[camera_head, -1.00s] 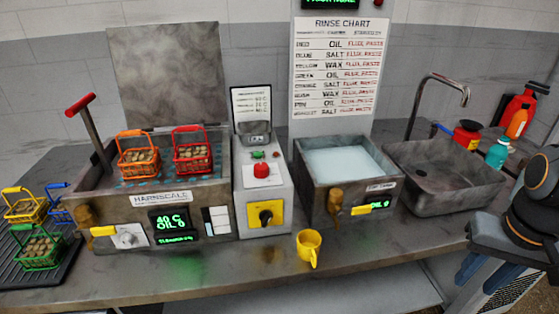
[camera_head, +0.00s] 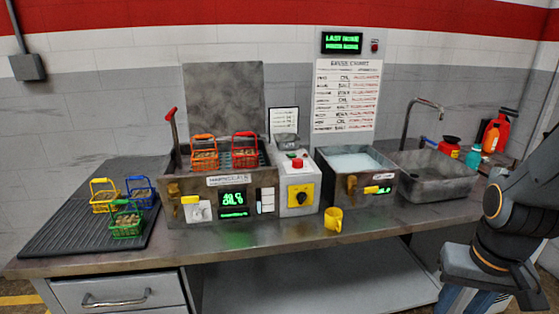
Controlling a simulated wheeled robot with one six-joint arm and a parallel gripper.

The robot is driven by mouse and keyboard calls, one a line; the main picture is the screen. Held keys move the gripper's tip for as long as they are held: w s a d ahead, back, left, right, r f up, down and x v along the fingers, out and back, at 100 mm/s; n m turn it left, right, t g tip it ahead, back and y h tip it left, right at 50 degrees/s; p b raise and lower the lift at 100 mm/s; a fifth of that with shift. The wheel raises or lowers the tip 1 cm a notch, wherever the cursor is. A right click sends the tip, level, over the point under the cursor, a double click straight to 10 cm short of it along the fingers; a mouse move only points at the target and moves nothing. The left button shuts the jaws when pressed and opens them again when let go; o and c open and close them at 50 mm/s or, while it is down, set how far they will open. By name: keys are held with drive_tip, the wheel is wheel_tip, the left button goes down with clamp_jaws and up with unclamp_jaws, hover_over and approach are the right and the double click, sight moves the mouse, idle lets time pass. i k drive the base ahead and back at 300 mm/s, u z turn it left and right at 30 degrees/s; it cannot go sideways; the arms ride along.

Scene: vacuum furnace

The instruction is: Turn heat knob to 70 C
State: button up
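A metal bath unit labelled like "HARNSCALE" (camera_head: 171,213) stands on the bench, left of centre. A pale grey knob (camera_head: 200,213) sits low on its front, beside a yellow-handled brass tap (camera_head: 190,199). A green-lit display (camera_head: 233,198) is right of the knob; its text is blurred now, but the earlier frame shows 40 C. A black rotary knob (camera_head: 300,198) on a yellow plate is on the grey box to the right. No readable label shows which knob is for heat. My arm enters at the right edge; my gripper is out of view.
Orange (camera_head: 204,159) and red (camera_head: 244,156) baskets sit in the bath. Yellow (camera_head: 104,201), blue (camera_head: 141,194) and green (camera_head: 126,223) baskets stand on a black mat (camera_head: 60,236). A yellow mug (camera_head: 333,220) stands before the rinse tank (camera_head: 331,185). The bench front is mostly clear.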

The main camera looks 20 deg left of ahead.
sight(297, 163)
drive_tip(key=u, duration=0.95)
drive_tip(key=i, duration=0.15)
